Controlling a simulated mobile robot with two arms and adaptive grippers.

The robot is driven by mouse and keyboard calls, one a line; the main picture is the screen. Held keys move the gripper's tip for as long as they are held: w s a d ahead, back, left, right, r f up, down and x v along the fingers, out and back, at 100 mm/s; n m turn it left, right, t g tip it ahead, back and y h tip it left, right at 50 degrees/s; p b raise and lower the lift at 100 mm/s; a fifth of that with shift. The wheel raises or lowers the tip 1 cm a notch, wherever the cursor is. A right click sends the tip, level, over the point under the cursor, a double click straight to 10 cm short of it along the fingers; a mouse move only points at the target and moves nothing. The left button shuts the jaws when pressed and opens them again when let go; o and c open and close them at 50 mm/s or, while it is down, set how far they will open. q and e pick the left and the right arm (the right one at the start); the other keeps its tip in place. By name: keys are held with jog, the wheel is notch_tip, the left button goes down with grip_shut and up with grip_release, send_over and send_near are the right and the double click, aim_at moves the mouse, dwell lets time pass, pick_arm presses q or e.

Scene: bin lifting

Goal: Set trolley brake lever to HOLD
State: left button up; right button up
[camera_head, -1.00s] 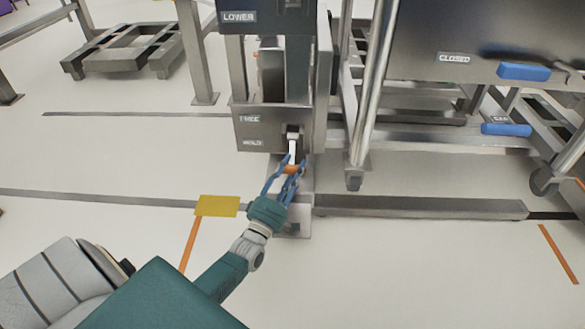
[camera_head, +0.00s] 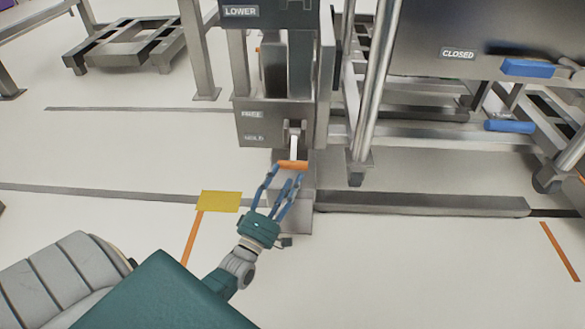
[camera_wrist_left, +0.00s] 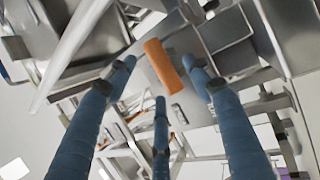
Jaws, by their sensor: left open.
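The trolley brake lever is a pale bar with an orange grip (camera_head: 292,165), hanging down from a slot in the grey brake box (camera_head: 262,127). The box has an upper label that seems to read FREE and a lower one reading HOLD (camera_head: 254,138). The lever's end is low, below the HOLD label. My left gripper (camera_head: 282,183) is open, its blue fingers just below and in front of the orange grip. In the left wrist view the orange grip (camera_wrist_left: 166,69) lies ahead between the spread fingers, and none is closed on it. My right gripper is out of view.
A post with a LOWER label (camera_head: 241,11) rises above the box. To the right are a panel marked CLOSED (camera_head: 458,54) and blue handles (camera_head: 527,68). A yellow floor patch (camera_head: 219,201) lies left of my gripper. The floor in front is clear.

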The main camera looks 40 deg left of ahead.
pick_arm(q)
jog(key=v, duration=0.6)
jog(key=shift+s, duration=0.15)
dwell(0.5)
